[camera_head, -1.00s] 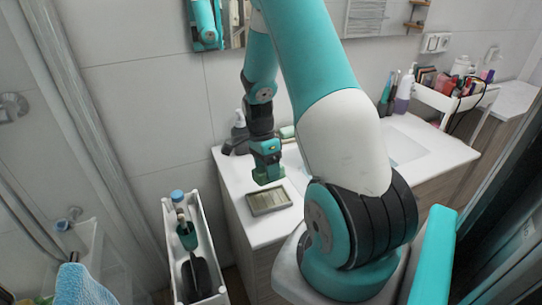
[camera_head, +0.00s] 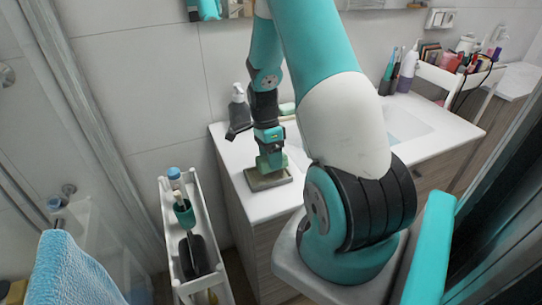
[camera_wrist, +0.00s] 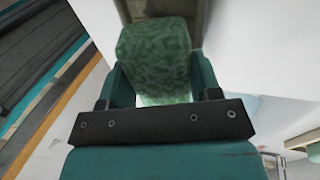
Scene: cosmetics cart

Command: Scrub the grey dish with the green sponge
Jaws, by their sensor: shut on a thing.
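My gripper (camera_head: 270,162) is shut on the green sponge (camera_wrist: 156,55), which fills the space between the fingers in the wrist view. In the head view the sponge is mostly hidden by my gripper. The grey dish (camera_head: 267,181) lies on the white counter near its front left edge. My gripper is right over the dish, and the sponge's lower end is at or very close to its surface; I cannot tell whether they touch. Part of the dish also shows at the top of the wrist view (camera_wrist: 200,12).
A dark soap bottle (camera_head: 238,110) stands behind my gripper on the white counter (camera_head: 246,208). A narrow white cart (camera_head: 172,225) with bottles stands to the left. A white rack (camera_head: 450,80) of cosmetics is at the back right, past the sink (camera_head: 408,126).

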